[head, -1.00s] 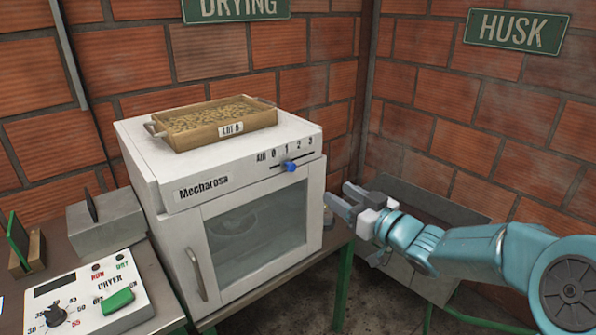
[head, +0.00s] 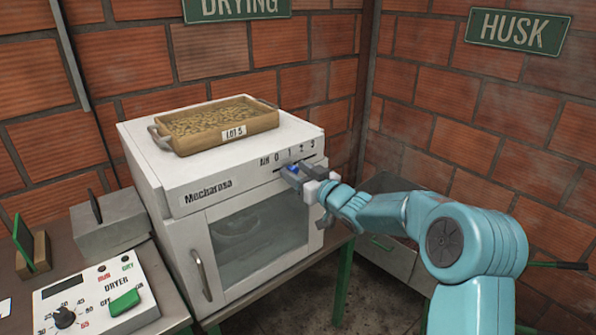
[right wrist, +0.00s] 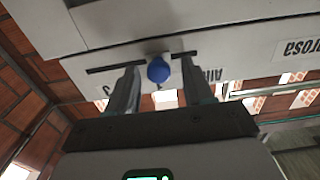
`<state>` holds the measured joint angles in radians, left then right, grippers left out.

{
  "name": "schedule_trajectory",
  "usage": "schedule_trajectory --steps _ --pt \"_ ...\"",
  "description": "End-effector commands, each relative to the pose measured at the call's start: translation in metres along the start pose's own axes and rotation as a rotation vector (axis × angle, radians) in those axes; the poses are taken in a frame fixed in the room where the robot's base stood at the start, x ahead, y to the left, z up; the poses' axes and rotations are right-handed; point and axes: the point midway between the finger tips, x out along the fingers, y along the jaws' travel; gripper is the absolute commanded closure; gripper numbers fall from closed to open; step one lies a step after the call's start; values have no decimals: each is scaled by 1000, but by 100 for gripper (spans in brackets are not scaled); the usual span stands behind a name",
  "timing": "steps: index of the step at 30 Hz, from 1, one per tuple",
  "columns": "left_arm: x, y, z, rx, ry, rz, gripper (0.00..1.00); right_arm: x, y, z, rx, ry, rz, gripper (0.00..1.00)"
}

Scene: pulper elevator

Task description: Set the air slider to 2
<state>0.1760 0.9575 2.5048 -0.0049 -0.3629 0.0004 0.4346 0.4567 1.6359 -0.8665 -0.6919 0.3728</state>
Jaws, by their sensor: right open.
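The air slider's blue knob (head: 292,168) sits in the slot on the front panel of the white Mecharosa dryer (head: 190,225), near the 1 mark of the 0 to 3 scale (head: 288,155). In the right wrist view the knob (right wrist: 158,69) shows between my fingertips, with the slot running to both sides. My right gripper (head: 297,176) is open at the panel, its fingers to either side of the knob. Whether a finger touches the knob cannot be told. In the head view the fingers partly cover the knob and slot. My left gripper is not in view.
A wooden tray (head: 250,133) of beans marked LOT 5 stands on the dryer. A dryer control box (head: 95,300) with a dial and green switch is at the lower left, with a grey box (head: 110,225) behind it. A grey bin (head: 385,262) stands right of the dryer.

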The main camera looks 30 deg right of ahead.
Motion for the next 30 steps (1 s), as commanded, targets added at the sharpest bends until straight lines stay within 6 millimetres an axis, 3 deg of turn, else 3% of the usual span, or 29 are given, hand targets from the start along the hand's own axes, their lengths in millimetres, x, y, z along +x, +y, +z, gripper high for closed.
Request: schedule_trajectory --steps 4,5,9,14,23,30 --pt "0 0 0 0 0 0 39 0 0 0 0 -1 0 49" --pt "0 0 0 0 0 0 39 0 0 0 0 -1 0 55" --pt "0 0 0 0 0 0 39 0 0 0 0 -1 0 100" --pt "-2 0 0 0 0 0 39 0 2 0 0 0 1 100" --pt "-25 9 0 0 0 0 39 0 45 -2 0 0 2 100" --pt "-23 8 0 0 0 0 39 0 48 0 0 0 0 100"
